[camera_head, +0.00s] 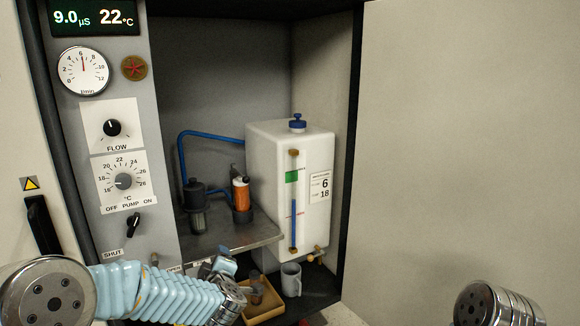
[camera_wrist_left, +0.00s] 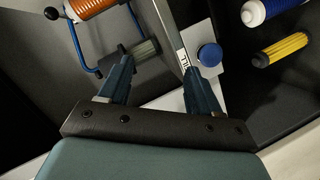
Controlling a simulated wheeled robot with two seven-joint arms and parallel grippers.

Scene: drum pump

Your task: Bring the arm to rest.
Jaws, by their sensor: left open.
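My left arm (camera_head: 165,290) comes in from the left, low in the head view, in a light blue ribbed sleeve. Its gripper (camera_head: 224,262) is near the front edge of the metal shelf, small and partly hidden by the wrist. In the left wrist view the two dark fingers (camera_wrist_left: 157,66) are apart. No object is visibly gripped between them. A blue round cap (camera_wrist_left: 210,55) shows beyond the right finger; I cannot tell from this view whether they touch. My right gripper is out of view.
A white tank (camera_head: 270,170) and an orange cartridge (camera_head: 241,193) stand in the cabinet by the shelf (camera_head: 235,238). A grey mug (camera_head: 291,279) and tan tray (camera_head: 262,303) are below. The control panel (camera_head: 112,215) is left. The right wall is bare.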

